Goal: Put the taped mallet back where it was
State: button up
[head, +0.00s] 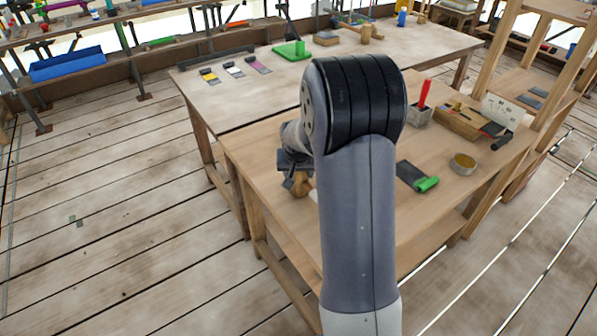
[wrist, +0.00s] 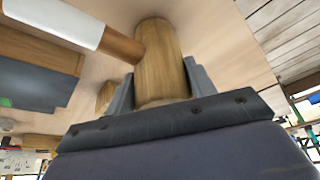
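The taped mallet has a round wooden head (wrist: 160,65) and a handle wrapped in white tape (wrist: 55,20), which runs to the upper left in the wrist view. My gripper (wrist: 160,95) has one finger against each side of the mallet head and appears shut on it. In the head view my gripper (head: 296,172) is over the near left part of the front workbench (head: 270,150), with the wooden mallet head (head: 301,185) just below it. My arm hides most of the handle. I cannot tell whether the mallet touches the bench.
To the right on the bench lie a dark pad with a green roll (head: 418,178), a round tin (head: 463,163), a wooden tool box (head: 458,120) and a holder with a red stick (head: 421,108). A second table (head: 220,95) behind carries colour swatches and a green block (head: 292,50).

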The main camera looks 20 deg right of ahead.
jog(key=o, duration=0.4)
jog(key=shift+o, duration=0.2)
jog(key=shift+r, duration=0.5)
jog(key=v, duration=1.1)
jog(key=shift+s, duration=0.2)
jog(key=shift+r, duration=0.1)
